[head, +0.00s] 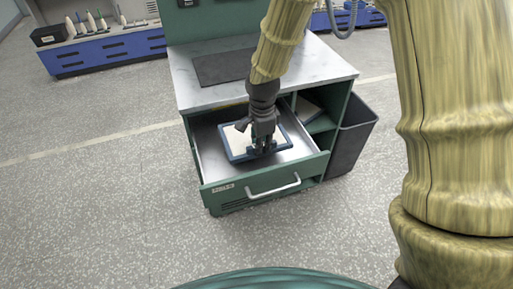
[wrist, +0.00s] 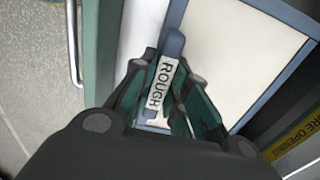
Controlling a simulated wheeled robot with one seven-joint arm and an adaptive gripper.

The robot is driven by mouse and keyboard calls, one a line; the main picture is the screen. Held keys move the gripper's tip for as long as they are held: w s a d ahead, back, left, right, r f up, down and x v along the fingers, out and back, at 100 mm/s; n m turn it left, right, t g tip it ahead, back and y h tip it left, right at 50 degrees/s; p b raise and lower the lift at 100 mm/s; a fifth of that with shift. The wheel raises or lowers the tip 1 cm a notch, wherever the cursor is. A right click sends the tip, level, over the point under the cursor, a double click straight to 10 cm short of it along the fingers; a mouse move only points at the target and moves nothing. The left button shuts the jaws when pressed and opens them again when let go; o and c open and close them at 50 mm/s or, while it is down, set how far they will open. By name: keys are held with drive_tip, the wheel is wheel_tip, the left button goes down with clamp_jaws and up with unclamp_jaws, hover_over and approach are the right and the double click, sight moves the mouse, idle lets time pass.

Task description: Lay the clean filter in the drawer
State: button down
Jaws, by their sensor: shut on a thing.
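A filter with a blue frame and a clean white face (head: 239,140) is inside the open drawer (head: 207,152). In the wrist view, the filter (wrist: 245,55) shows a blue grip along its near side with a label reading "ROUGH". My gripper (head: 264,149) reaches down into the drawer and is shut on this grip; its fingers (wrist: 165,88) show on both sides of the label. The filter looks about level and low in the drawer. I cannot tell if it touches the drawer floor. My gripper hides part of the filter's right side.
The drawer's green front has a pale handle (head: 273,187). A dark bin (head: 352,138) stands beside the cabinet. The grey worktop (head: 188,82) with a dark mat is above the drawer. Floor in front is clear.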

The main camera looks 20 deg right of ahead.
wheel_tip(320, 180, down, 5)
drive_tip(key=shift+r, duration=0.1)
drive_tip(key=w, duration=0.2)
drive_tip(key=w+p, duration=0.1)
drive_tip(key=w, duration=0.1)
drive_tip(key=shift+f, duration=0.6)
drive_tip(key=c, duration=1.4)
unclamp_jaws()
drive_tip(key=shift+r, duration=0.15)
wheel_tip(320, 180, up, 12)
drive_tip(key=shift+s+f+b, duration=0.1)
drive_tip(key=shift+f+b, duration=0.05)
drive_tip(key=shift+b, duration=0.2)
